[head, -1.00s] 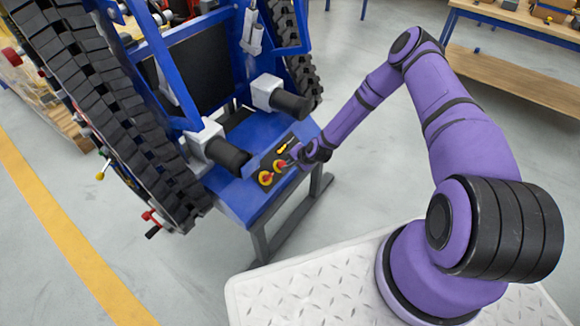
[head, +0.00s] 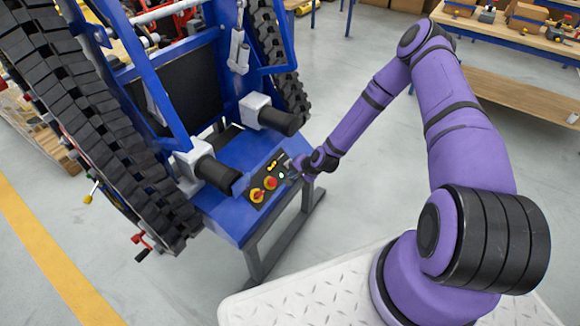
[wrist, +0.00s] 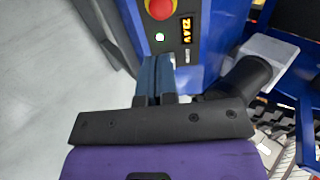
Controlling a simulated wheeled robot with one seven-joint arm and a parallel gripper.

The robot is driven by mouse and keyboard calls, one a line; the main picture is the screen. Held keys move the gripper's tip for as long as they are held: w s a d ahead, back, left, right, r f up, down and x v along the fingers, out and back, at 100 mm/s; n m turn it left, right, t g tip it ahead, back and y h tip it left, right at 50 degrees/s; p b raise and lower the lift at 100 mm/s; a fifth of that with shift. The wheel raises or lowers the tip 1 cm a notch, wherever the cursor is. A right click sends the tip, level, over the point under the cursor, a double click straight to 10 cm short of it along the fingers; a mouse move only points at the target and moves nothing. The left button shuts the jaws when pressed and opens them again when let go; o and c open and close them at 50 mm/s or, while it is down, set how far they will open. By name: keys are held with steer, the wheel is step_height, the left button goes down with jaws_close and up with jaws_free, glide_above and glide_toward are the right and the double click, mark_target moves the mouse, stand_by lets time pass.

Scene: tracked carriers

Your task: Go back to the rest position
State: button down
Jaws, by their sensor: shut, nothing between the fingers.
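My purple arm reaches from the right over to the control panel on the blue tracked carrier (head: 225,225). My gripper (head: 289,176) is just off the right end of the black control panel (head: 264,178). In the wrist view my gripper (wrist: 155,62) is shut and empty, its fingers together, pointing at the panel. I cannot tell whether the fingertips touch the panel.
Black tracks (head: 95,130) rise on both sides of the carrier. Black cylinders (head: 280,122) stick out above the panel. A workbench (head: 520,28) with boxes and parts stands at the back right. The grey floor (head: 350,200) between is clear.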

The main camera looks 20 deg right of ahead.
steer(key=w+d+r+n+g+h, duration=0.1)
steer(key=d+r+n, duration=0.15)
steer(key=r, duration=0.85)
steer(key=w+d+r+n+g+h, duration=0.1)
steer(key=d+r+n, duration=0.15)
steer(key=r, duration=0.75)
steer(key=s+r+n+h, duration=0.1)
steer(key=s+r+n, duration=0.15)
steer(key=r, duration=0.75)
steer(key=s+r+n+h, duration=0.1)
steer(key=s+r, duration=0.3)
steer(key=r, duration=0.5)
steer(key=s+a+r+h, duration=0.1)
steer(key=s+r+h, duration=0.1)
steer(key=s+r, duration=1.2)
steer(key=s+r+n, duration=0.1)
steer(key=s+r, duration=0.2)
steer(key=s, duration=0.5)
steer(key=s+r+n+y, duration=0.1)
steer(key=s+r, duration=0.3)
steer(key=s, duration=0.4)
steer(key=shift+a+t, duration=0.35)
steer(key=shift+t, duration=0.05)
steer(key=shift+r, duration=0.1)
